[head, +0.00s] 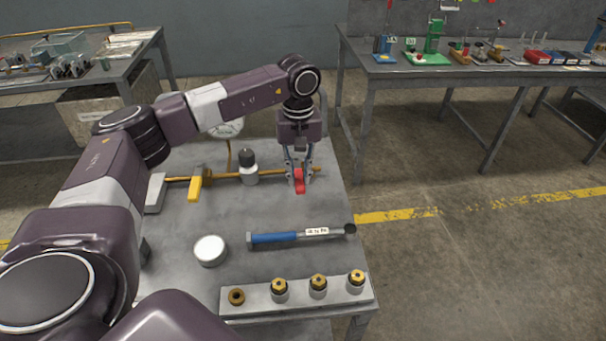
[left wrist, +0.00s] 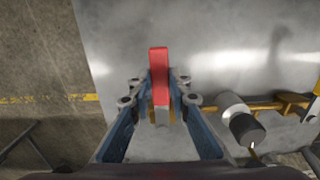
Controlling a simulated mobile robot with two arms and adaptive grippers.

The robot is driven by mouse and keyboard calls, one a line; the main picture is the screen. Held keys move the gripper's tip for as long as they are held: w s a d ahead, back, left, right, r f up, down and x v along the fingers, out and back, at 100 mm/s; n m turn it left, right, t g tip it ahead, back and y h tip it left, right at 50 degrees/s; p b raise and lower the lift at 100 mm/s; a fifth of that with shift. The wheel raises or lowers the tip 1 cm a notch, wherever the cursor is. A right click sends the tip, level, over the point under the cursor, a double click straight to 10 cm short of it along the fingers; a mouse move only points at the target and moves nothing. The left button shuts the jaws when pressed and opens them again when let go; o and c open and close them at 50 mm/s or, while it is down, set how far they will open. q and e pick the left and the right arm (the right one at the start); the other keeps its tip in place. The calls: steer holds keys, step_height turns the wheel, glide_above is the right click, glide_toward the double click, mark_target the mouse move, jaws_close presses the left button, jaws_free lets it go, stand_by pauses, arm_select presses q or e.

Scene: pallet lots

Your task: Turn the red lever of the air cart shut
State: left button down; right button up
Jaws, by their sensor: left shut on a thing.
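The red lever (head: 300,183) is at the right end of the brass pipe on the cart's grey top (head: 200,270). My left gripper (head: 299,178) points down over it, with its fingers on either side. In the left wrist view the red lever (left wrist: 159,75) stands between the fingertips of the left gripper (left wrist: 158,95), and the jaws are closed on it. In that view the lever runs straight away from the gripper; in the head view it points toward the front of the cart. My right gripper is not in view.
Along the pipe are a yellow lever (head: 195,187) and a black-topped regulator (head: 249,167). A gauge (head: 229,128) stands behind. A blue-handled torque wrench (head: 275,237), a white round lid (head: 210,250) and a fitting block (head: 298,297) lie in front. Workbenches stand behind.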

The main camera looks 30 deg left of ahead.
mark_target(298, 179)
arm_select(q)
steer(key=shift+a, duration=0.1)
stand_by(0.4)
steer(key=c, duration=1.8)
jaws_free()
steer(key=shift+r, duration=0.1)
step_height(298, 179, up, 12)
